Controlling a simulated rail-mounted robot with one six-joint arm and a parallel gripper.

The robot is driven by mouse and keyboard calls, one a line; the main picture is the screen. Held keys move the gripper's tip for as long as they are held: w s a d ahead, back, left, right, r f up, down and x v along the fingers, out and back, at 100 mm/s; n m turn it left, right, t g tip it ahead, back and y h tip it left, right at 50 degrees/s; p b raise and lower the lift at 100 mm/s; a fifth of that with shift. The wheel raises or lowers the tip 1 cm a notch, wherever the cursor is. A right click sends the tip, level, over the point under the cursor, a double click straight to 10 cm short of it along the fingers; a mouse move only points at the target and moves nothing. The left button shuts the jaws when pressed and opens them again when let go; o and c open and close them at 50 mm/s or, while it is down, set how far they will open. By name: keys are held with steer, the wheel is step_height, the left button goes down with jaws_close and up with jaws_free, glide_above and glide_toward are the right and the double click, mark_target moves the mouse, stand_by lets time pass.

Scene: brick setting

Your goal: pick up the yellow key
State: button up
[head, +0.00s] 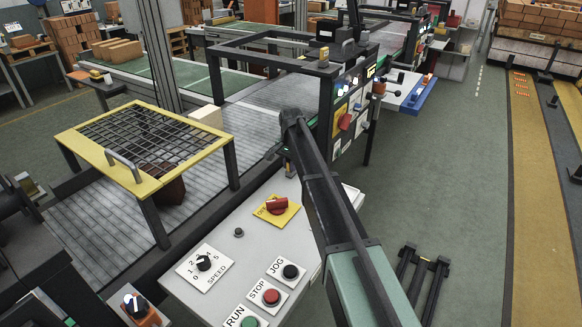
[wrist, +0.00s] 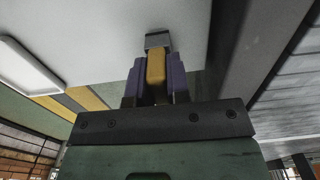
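The yellow key (wrist: 156,66) shows in the wrist view as an upright yellow block with a small grey piece (wrist: 158,40) at its far end. My gripper (wrist: 157,78) has its two purple fingers on either side of the key, seemingly pressed against it. The far end of the key lies against or close to a pale surface (wrist: 105,25); I cannot tell whether they touch.
The white console (head: 220,240) carries a red switch (head: 277,205) on a yellow plate, a speed dial (head: 204,263) and several push buttons. A yellow-framed grid guard (head: 145,140) stands over the conveyor (head: 100,230). An upright control panel (head: 350,115) stands beyond my arm. Green floor (head: 450,180) is open at right.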

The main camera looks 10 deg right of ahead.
jaws_close()
steer(key=shift+r, duration=0.1)
